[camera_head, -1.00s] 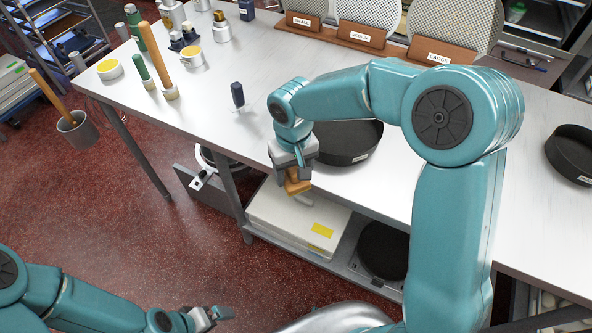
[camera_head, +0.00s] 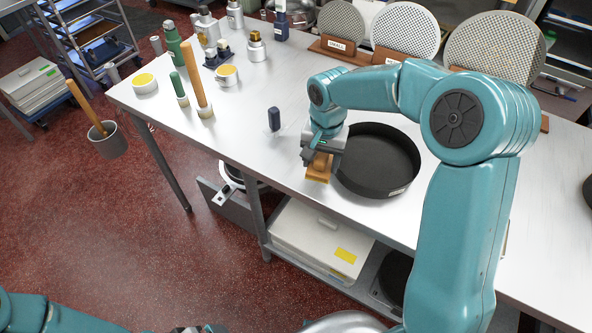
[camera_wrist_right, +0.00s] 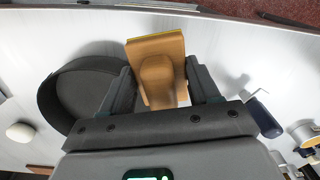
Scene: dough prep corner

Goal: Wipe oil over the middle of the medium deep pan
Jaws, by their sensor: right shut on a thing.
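A round black deep pan (camera_head: 380,160) stands on the metal table; its label is too small to read. My right gripper (camera_head: 321,158) is shut on a wooden-handled oil wiper (camera_head: 318,173), just left of the pan's rim. The wiper appears to be outside the pan. In the right wrist view, the wiper (camera_wrist_right: 152,62) shows its brown block and yellow edge between both fingers, with the pan (camera_wrist_right: 85,92) to its left. Only a sliver of my left gripper (camera_head: 200,329) shows at the bottom edge; its jaws are cut off.
Labelled mesh screens (camera_head: 405,32) stand at the back of the metal table (camera_head: 240,130). Bottles, brushes and an oil-coloured cup (camera_head: 227,75) are at the back left. Another dark pan (camera_head: 588,192) is cut off at right.

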